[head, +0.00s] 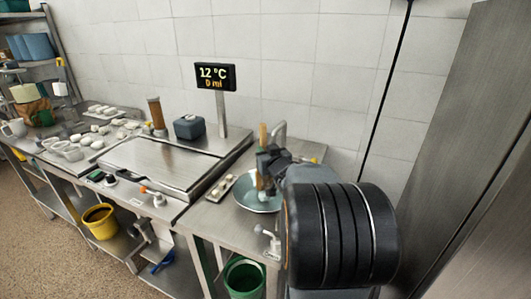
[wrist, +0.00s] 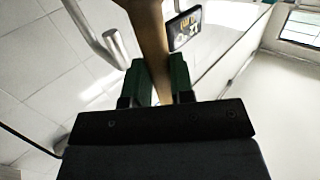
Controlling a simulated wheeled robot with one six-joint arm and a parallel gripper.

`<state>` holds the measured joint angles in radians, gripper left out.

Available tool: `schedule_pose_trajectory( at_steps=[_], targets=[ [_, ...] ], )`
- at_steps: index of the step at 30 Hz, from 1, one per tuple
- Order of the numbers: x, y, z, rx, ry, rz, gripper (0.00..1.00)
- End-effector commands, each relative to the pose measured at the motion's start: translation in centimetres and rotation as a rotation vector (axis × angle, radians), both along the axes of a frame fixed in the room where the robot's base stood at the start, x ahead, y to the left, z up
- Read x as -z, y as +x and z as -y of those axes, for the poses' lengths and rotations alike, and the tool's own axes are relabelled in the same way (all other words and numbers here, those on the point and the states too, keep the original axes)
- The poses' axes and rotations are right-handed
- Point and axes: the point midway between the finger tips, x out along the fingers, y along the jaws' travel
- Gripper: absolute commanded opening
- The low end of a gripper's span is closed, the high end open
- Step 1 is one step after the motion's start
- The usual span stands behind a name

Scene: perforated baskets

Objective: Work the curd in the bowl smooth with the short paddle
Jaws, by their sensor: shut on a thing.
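The short paddle shows as an upright wooden handle (head: 263,134) rising above my gripper (head: 264,165) in the head view. My gripper is shut on it. In the wrist view the wooden handle (wrist: 150,38) stands between the two green fingers (wrist: 158,82). The bowl (head: 247,203) is a shallow blue-green dish on the steel counter, directly below my gripper. My arm covers its right side. I cannot make out the curd in it. The paddle's lower end is at or just above the bowl; whether it touches is unclear.
A metal tap (head: 280,130) stands close behind my gripper. A small tray (head: 220,187) lies left of the bowl. A lidded steel vat (head: 160,163) and a display on a post (head: 215,77) are further left. A green bucket (head: 244,277) stands below the counter.

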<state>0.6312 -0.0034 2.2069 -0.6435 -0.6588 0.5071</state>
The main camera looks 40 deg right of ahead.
Motion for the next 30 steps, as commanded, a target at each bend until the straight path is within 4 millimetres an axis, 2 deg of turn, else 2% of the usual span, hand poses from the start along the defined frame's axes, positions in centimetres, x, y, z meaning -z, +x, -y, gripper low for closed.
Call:
schedule_pose_trajectory(
  at_steps=[9, 24, 30],
  targets=[
    [0.1, -0.2, 0.9, 0.000, -0.001, 0.002, 0.00],
    [0.6, 0.1, -0.7, -0.002, -0.001, 0.000, 0.00],
    [0.5, 0.1, -0.6, 0.000, 0.002, -0.004, 0.00]
  ],
)
